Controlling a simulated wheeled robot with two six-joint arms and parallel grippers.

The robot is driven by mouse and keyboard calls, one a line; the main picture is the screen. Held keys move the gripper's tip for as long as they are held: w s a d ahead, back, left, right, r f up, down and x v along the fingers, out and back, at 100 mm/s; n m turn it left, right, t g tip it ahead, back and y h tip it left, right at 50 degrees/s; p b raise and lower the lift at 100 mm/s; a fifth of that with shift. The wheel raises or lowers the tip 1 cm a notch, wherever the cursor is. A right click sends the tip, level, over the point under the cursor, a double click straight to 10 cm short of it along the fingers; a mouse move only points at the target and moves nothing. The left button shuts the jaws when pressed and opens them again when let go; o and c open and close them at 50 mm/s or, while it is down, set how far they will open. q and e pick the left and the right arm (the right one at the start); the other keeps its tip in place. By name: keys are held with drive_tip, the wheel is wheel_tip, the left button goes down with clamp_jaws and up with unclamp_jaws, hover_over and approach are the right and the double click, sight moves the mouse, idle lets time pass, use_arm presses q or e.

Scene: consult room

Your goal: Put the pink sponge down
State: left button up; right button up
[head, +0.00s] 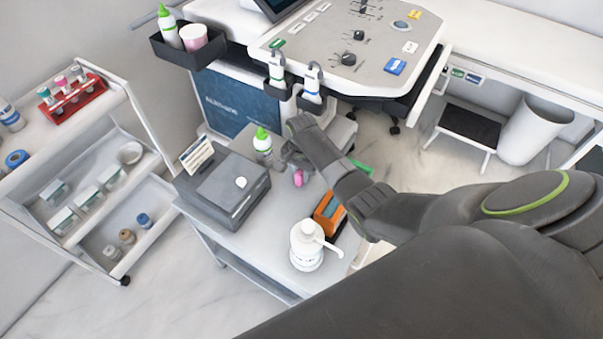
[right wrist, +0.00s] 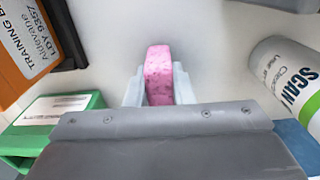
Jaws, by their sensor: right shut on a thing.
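The pink sponge (head: 298,178) shows at my right gripper (head: 295,165), over the top of the small white cart (head: 262,262) in the head view. In the right wrist view the sponge (right wrist: 158,75) stands between the two pale fingers of my right gripper (right wrist: 158,88), which is shut on it. The white surface lies behind it there. I cannot tell whether the sponge touches that surface. The gripper hides part of the sponge in the head view. My left gripper is not in view.
A green-capped bottle (head: 263,146), a grey printer (head: 225,192), an orange box (head: 328,214) and a white pump bottle (head: 306,250) stand on the cart. A green box (right wrist: 50,130) is close by in the right wrist view. Bare cart top shows between printer and orange box.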

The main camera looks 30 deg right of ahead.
drive_tip(key=shift+f, duration=0.1)
drive_tip(key=o, duration=0.9)
wheel_tip(320, 180, up, 12)
drive_tip(key=shift+r+p, duration=0.2)
drive_tip(key=shift+p, duration=0.8)
drive_tip(key=shift+f, duration=0.1)
